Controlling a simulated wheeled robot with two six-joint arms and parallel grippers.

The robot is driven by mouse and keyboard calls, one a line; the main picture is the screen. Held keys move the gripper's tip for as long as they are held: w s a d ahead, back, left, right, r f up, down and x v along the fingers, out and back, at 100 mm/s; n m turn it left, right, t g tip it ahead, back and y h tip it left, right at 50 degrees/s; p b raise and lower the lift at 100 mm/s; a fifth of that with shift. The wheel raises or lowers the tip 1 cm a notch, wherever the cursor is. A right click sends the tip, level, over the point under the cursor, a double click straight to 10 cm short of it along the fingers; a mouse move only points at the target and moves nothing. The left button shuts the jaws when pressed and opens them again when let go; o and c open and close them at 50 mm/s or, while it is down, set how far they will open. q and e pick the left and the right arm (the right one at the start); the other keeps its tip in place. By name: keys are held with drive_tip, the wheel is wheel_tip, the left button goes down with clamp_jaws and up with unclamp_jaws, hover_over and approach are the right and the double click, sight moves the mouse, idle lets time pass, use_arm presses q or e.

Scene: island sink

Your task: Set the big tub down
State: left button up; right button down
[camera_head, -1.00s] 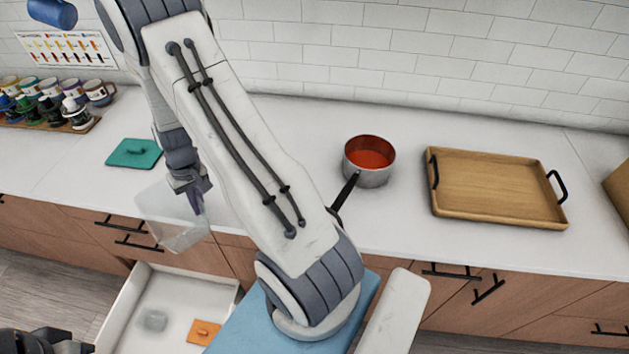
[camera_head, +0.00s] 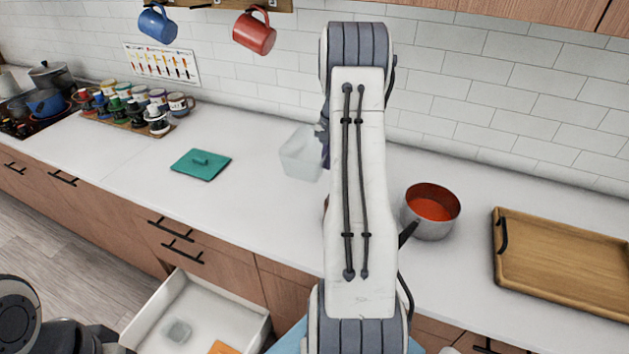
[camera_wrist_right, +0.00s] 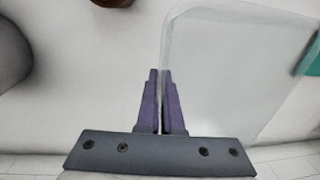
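The big tub (camera_head: 300,158) is a clear, frosted open container. In the head view it is over the counter, between the teal lid and the saucepan. I cannot tell whether its base touches the counter. My right gripper (camera_head: 324,145) is at its right side, partly hidden by my arm. In the right wrist view, the purple fingers (camera_wrist_right: 161,78) are shut on the wall of the tub (camera_wrist_right: 235,70). Part of my left arm shows at the lower left of the head view; its fingers are not clear.
The teal lid (camera_head: 201,164) lies on the counter (camera_head: 255,130) left of the tub, with bare counter around it. A saucepan (camera_head: 432,212) of red food and a wooden tray (camera_head: 560,265) stand right. An open drawer (camera_head: 220,310) below holds a small clear tub (camera_head: 178,331).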

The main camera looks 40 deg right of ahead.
drive_tip(key=p, duration=0.3)
hover_over(301, 184)
drive_tip(key=f, duration=0.5)
drive_tip(key=shift+s, duration=0.25)
drive_tip(key=shift+f, duration=0.45)
wheel_tip(301, 184, down, 3)
drive_tip(key=shift+p, duration=0.85)
drive_tip(key=shift+f, duration=0.1)
drive_tip(key=shift+f, duration=0.15)
drive_tip(key=c, duration=1.1)
unclamp_jaws()
